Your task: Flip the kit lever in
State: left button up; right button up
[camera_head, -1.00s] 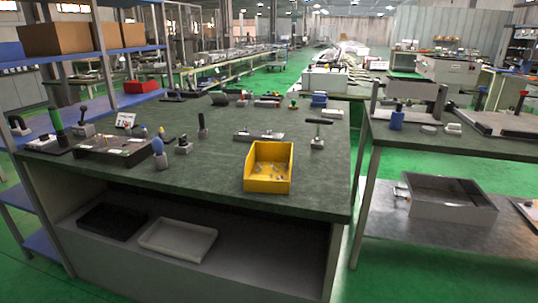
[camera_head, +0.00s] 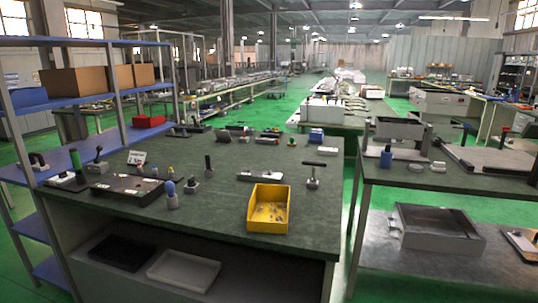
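I cannot tell for sure which thing is the kit lever. Several small upright handles on bases stand on the green-topped workbench (camera_head: 225,212). At its left are a black-handled lever (camera_head: 98,157) on a grey base and a green handle (camera_head: 77,163). Near the middle is a black-knobbed handle (camera_head: 208,166), and to the right a T-shaped handle (camera_head: 313,174). A flat dark box (camera_head: 127,188) with small parts on top lies at the front left. Neither of my grippers shows.
A yellow bin (camera_head: 268,212) with small parts stands near the bench's front edge. Two trays, black (camera_head: 122,252) and white (camera_head: 184,270), lie on the lower shelf. A blue-shelved rack (camera_head: 100,134) stands left. A second bench (camera_head: 430,178) stands right, across a narrow gap.

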aim_at(99, 148)
jog(key=i+j, duration=0.2)
jog(key=j, duration=0.25)
jog(key=i+j, duration=0.2)
jog(key=j, duration=0.3)
jog(key=i+j+z, duration=0.1)
jog(key=j, duration=0.35)
jog(key=i+j, duration=0.3)
jog(key=j, duration=0.2)
jog(key=i+j, duration=0.2)
jog(key=j, duration=0.25)
jog(key=i+j+z, duration=0.1)
jog(key=j, duration=0.4)
jog(key=i+j, duration=0.25)
jog(key=j, duration=0.25)
jog(key=i+j, duration=0.2)
jog(key=j, duration=0.3)
jog(key=z, duration=0.05)
